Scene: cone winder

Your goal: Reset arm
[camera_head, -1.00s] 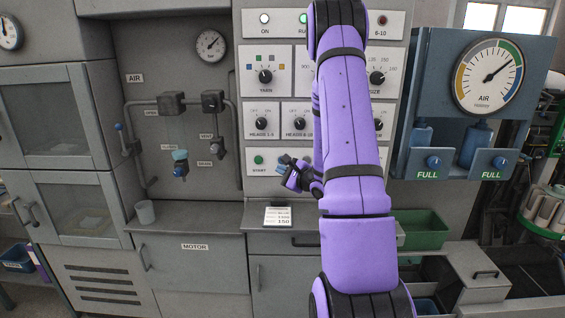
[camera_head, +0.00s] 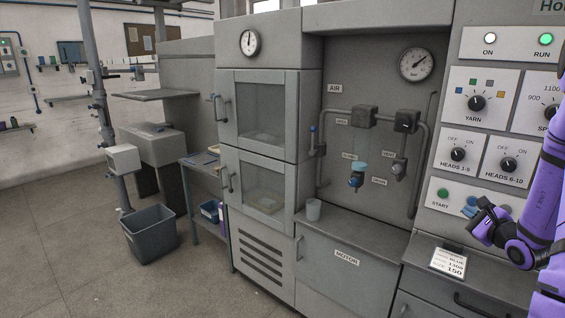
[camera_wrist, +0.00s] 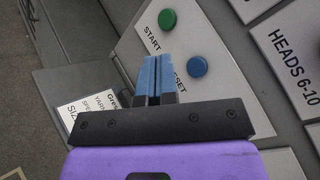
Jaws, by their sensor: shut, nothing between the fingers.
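My gripper (camera_head: 472,206) is at the right of the head view, at the end of my purple arm. It is in front of the lower part of the control panel, beside the START label. In the wrist view its blue fingers (camera_wrist: 157,78) are together with nothing between them. Past the fingertips are the green START button (camera_wrist: 167,20) and the blue RESET button (camera_wrist: 197,66). The fingers appear apart from both buttons. In the head view the green button (camera_head: 442,193) shows clear of my gripper. My arm is cut off by the right edge.
A ledge with a printed card (camera_head: 449,262) lies below the panel. A small cup (camera_head: 313,210) stands on the ledge under the AIR pipes. Grey cabinets (camera_head: 262,150) stand left of it.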

